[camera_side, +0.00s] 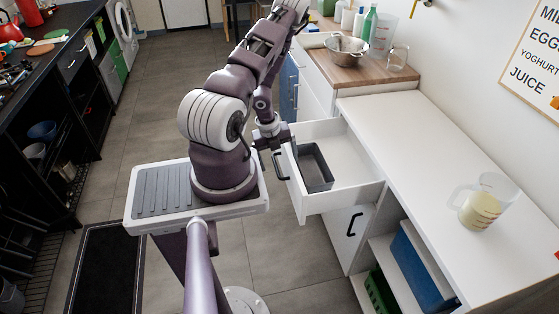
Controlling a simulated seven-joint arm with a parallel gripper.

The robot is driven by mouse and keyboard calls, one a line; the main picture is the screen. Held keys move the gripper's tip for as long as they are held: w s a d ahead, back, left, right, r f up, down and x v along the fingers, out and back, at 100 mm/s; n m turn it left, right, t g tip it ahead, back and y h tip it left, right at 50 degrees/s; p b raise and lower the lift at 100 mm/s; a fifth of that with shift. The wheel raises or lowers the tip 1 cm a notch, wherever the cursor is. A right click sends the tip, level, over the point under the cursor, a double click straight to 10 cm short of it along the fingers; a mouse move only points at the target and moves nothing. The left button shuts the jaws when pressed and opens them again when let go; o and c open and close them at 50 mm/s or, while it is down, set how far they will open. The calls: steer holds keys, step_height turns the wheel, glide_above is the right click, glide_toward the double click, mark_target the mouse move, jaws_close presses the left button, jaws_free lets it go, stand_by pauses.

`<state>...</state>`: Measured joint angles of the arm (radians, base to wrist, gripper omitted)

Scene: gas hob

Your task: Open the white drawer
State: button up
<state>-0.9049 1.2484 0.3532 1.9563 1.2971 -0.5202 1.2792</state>
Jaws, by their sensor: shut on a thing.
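The white drawer (335,197) stands pulled out from the white cabinet under the counter. Its inside shows, with a grey bin (314,166) standing in it near the front. The drawer's dark handle (281,172) is on the front panel, facing my arm. My gripper (279,153) is at the handle and shut on it.
A measuring jug (484,200) stands on the white counter (408,135). A metal bowl (346,50) and a green bottle (369,24) are on the wooden top behind. Below are a white door with a dark handle (355,224) and open shelves with a blue box (420,268).

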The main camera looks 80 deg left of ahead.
steer(key=r, duration=0.1)
steer(key=s+r, duration=0.1)
steer(key=r, duration=0.3)
steer(key=shift+s+a+r, duration=0.15)
steer(key=shift+s, duration=0.1)
steer(key=shift+c, duration=1.4)
steer(key=shift+s+r, duration=0.1)
steer(key=shift+r, duration=0.25)
steer(key=c, duration=0.3)
steer(key=shift+r, duration=0.1)
steer(key=c, duration=0.3)
